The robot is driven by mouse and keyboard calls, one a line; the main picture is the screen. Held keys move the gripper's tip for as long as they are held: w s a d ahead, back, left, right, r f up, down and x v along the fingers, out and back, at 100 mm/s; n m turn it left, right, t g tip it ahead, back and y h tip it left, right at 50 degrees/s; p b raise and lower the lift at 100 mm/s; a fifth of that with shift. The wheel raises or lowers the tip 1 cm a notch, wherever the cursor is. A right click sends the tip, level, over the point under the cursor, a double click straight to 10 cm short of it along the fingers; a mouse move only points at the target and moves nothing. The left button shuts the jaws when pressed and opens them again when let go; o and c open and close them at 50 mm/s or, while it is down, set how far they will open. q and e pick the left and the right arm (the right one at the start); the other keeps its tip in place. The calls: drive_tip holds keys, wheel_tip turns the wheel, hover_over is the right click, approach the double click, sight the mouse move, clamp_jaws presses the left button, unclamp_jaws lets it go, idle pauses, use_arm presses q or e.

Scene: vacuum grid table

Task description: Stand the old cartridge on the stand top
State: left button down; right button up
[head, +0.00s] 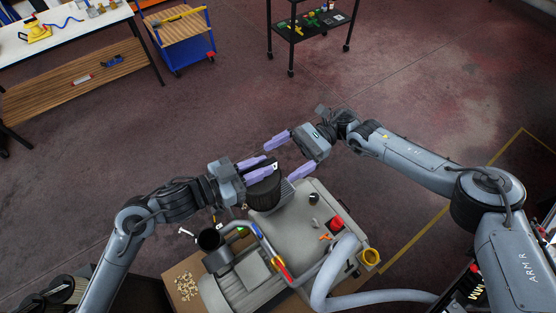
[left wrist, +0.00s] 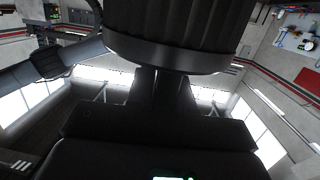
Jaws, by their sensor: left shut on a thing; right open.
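The old cartridge (head: 264,194) is a dark, ribbed cylinder. My left gripper (head: 270,167), with purple fingers, is shut on it and holds it over the left back part of a grey machine (head: 310,230). In the left wrist view the cartridge (left wrist: 175,25) fills the top middle, with a smooth grey band at its lower edge. My right gripper (head: 278,163) is open and empty, its two purple fingers spread just right of and behind the cartridge. I cannot tell which surface is the stand top; the cartridge and grippers hide part of the machine's back edge.
Small tan pieces (head: 186,287) lie on a wooden surface at left.

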drive_tip(key=shift+x, duration=1.25)
use_arm(q)
drive_tip(key=shift+r, duration=0.1)
use_arm(e)
drive_tip(key=shift+s, duration=0.1)
drive_tip(key=shift+c, duration=0.5)
drive_tip(key=c, duration=0.7)
use_arm(q)
drive_tip(key=c, duration=1)
unclamp_jaws()
drive_tip(key=shift+c, duration=0.2)
drive_tip(key=shift+o, duration=0.6)
